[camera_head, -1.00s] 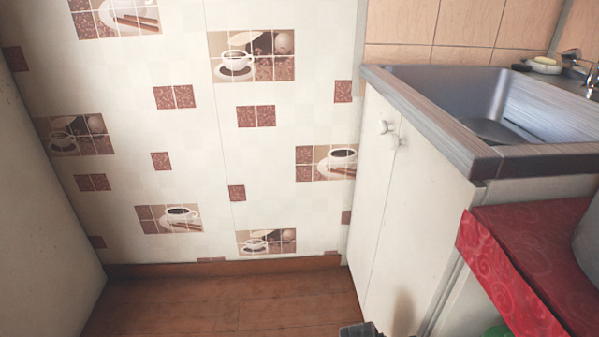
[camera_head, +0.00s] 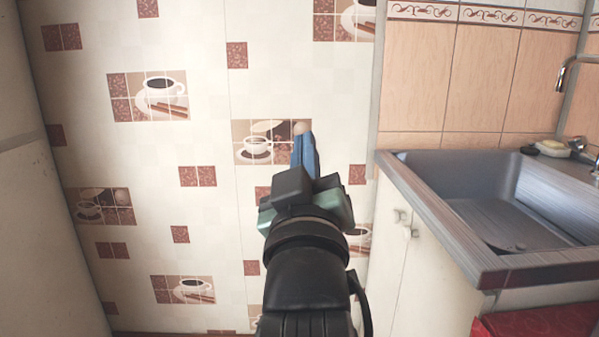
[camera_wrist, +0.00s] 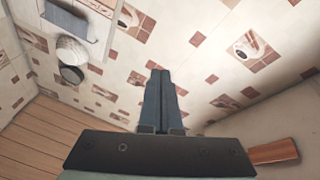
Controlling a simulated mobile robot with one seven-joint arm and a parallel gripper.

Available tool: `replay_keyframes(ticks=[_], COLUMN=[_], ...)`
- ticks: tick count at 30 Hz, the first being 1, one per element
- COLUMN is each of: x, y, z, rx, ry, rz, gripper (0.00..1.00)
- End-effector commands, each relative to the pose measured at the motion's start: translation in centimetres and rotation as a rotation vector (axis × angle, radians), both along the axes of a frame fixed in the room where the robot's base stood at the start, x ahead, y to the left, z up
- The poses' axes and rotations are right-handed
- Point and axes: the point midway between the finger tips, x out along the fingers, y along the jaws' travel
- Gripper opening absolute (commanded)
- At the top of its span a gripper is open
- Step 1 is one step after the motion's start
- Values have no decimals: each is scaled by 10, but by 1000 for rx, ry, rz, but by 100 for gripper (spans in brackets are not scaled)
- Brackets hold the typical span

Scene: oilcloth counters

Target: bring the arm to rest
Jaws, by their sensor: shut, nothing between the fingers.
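My gripper (camera_head: 304,150) is raised in the middle of the head view, in front of the patterned wall. Its blue fingers point away from me and up, and they are together with nothing between them. In the wrist view my gripper (camera_wrist: 160,82) also shows shut and empty, its fingers pointing toward the same wall. My black forearm comes up from the bottom edge of the head view.
The wall (camera_head: 215,95) has coffee-cup tiles. A metal sink (camera_head: 500,215) in a counter stands to the right, above a white cabinet (camera_head: 385,270). A red oilcloth surface (camera_head: 540,325) is at the lower right. A pale panel (camera_head: 40,210) stands at the left.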

Motion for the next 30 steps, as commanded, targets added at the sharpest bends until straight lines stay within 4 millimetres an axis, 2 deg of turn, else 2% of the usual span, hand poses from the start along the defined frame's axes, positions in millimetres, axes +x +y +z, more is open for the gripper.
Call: replay_keyframes(ticks=[1,3,5,9,12,30], x=[-25,-59,-89,-165,-161,-160], y=[4,7,7,7,6,7], z=[36,73,101,156,194,378], rx=[65,153,222,369,371,367], ry=[-90,-202,-295,-500,-492,-487], rz=[35,83,128,247,245,244], gripper=[0,0,0,0,0,0])
